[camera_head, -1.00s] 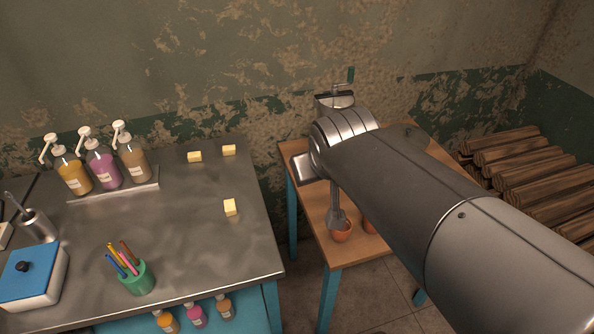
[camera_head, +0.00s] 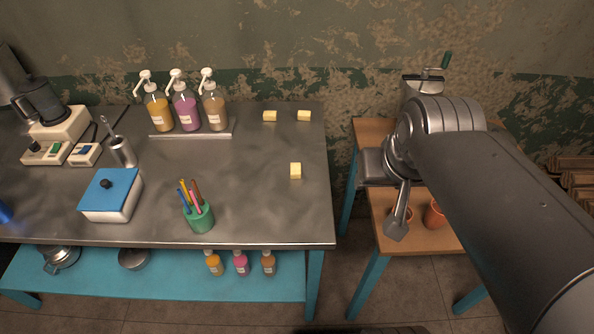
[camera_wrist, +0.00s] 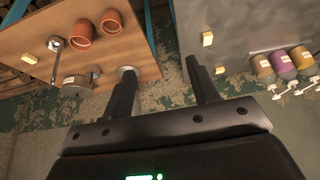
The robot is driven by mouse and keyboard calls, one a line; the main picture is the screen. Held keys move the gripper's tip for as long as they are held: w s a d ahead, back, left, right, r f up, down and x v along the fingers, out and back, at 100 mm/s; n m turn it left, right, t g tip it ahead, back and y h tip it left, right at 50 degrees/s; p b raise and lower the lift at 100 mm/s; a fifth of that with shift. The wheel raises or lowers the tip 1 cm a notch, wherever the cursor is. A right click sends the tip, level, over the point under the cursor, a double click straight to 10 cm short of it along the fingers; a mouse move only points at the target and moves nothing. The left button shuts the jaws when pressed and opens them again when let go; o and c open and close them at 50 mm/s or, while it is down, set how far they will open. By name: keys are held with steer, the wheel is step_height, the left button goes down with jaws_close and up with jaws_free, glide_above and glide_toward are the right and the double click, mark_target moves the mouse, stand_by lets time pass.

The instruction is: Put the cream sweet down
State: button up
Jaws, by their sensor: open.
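Three cream sweets, small pale yellow blocks, lie on the metal table: two at the back, the left one (camera_head: 269,116) and the right one (camera_head: 304,115), and one further forward (camera_head: 295,170). Two show in the wrist view, the forward one (camera_wrist: 207,38) and a back one (camera_wrist: 219,70). Another pale block (camera_wrist: 29,57) like them lies on the wooden table in the wrist view; my arm hides that spot in the head view. My gripper (camera_head: 397,215) is above the left edge of the wooden table. The wrist view shows it open and empty (camera_wrist: 160,65).
The wooden table (camera_head: 375,135) holds two orange pots (camera_wrist: 96,28) and a metal device with a crank (camera_head: 425,85). The metal table (camera_head: 250,215) holds pump bottles (camera_head: 185,108), a green pen cup (camera_head: 198,217) and a blue-lidded box (camera_head: 110,193). Its right front is clear.

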steer(key=w+a+g, duration=0.1)
steer(key=w+a, duration=0.1)
steer(key=w, duration=0.5)
steer(key=g, duration=0.4)
glide_above(295, 168)
step_height(295, 168, down, 13)
steer(key=f, duration=0.5)
steer(key=shift+w+d+f, duration=0.2)
steer(key=shift+f, duration=0.1)
steer(key=shift+s+a+f, duration=0.1)
steer(key=shift+s+f, duration=0.05)
steer(key=shift+f, duration=1.2)
steer(key=shift+s+a+f, duration=0.1)
steer(key=shift+f, duration=1.2)
steer(key=shift+c, duration=0.5)
steer(key=c, duration=1)
steer(key=shift+c, duration=0.2)
